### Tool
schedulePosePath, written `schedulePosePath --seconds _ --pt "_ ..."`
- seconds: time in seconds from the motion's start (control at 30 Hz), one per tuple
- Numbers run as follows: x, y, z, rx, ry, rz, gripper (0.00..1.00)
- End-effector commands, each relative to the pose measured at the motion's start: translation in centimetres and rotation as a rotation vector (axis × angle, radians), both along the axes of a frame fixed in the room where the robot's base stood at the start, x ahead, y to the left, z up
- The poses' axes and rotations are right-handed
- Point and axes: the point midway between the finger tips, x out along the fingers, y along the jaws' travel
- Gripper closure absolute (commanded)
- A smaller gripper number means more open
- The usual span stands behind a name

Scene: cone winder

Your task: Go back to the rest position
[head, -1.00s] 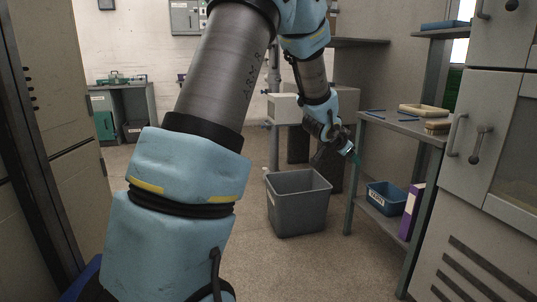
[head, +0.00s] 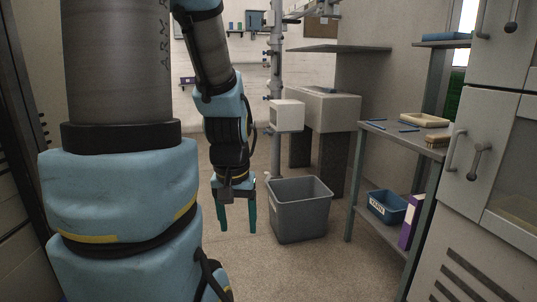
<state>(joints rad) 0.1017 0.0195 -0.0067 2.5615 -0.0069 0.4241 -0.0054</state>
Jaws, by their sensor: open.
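My gripper (head: 237,226) hangs from my arm in the middle of the head view, with its two teal fingers pointing straight down. The fingers are apart, with nothing between them. It is in the air, to the left of the grey bin (head: 300,212). My arm's blue-padded links fill the left side of the view and hide much of what lies behind them.
A grey bench (head: 428,150) at the right carries a shallow tan tray (head: 425,119) and a brush, with a blue bin (head: 387,207) on its lower shelf. Grey cabinets (head: 480,148) line the right edge. Floor (head: 310,268) in front of the grey bin is clear.

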Motion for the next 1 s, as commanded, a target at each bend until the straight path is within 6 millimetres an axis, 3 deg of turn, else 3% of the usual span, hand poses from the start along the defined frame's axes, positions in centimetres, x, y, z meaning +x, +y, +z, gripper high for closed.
schedulePosePath --seconds 0.03,0.3,0.5,0.67,1.0 --pt "0.0 0.0 2.6 0.0 -0.001 -0.001 0.33" --pt "0.1 0.0 10.9 0.0 -0.002 -0.002 0.33" --pt "0.1 0.0 15.2 0.001 -0.002 -0.003 0.33" --pt "0.1 0.0 16.4 0.001 -0.002 -0.003 0.33" --pt "0.1 0.0 16.2 0.001 -0.003 -0.003 0.33"
